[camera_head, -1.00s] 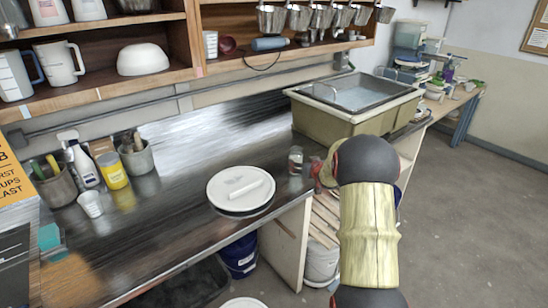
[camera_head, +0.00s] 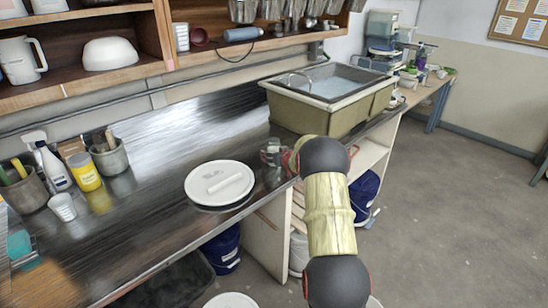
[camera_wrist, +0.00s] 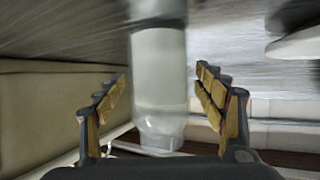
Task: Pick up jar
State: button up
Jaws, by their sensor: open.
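In the wrist view the jar (camera_wrist: 158,70) is a pale upright cylinder, slightly blurred, in the gap between my two fingers. My gripper (camera_wrist: 163,78) is open, one finger on each side of the jar, with a visible gap on both sides. In the head view my arm's wrist hides most of the gripper, which is at the jar's right side.
A white round lid (camera_head: 205,190) with a handle lies left of the jar. A beige sink tub (camera_head: 300,112) stands behind it. A yellow container (camera_head: 84,172), a white bottle (camera_head: 52,167) and grey pots are at the far left. A shelf (camera_head: 110,92) overhangs the back.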

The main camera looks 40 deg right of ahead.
jog(key=shift+c, duration=1.3)
jog(key=c, duration=1.4)
jog(key=shift+w, duration=0.1)
